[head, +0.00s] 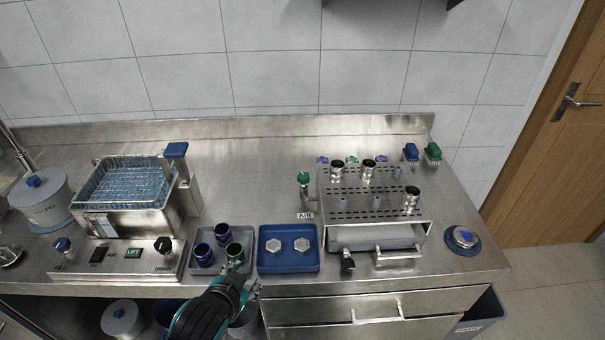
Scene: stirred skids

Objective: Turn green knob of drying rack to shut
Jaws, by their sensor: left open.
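The drying rack (325,212) is a perforated steel stand on the right half of the counter, with several steel cups on top. The green knob (303,178) stands on a small steel valve at the rack's left side, above a label reading AIR. Whether the valve is open or shut is too small to tell. My left gripper (243,278) is open at the counter's front edge, left of and nearer than the knob, well apart from it. Its fingers are beside a grey tray (244,232) of coloured cups. My right gripper is not in view.
A blue tray (288,266) with two hex pieces lies between my left gripper and the rack. A wire-basket bath (125,218) is at left. The counter behind the trays is clear.

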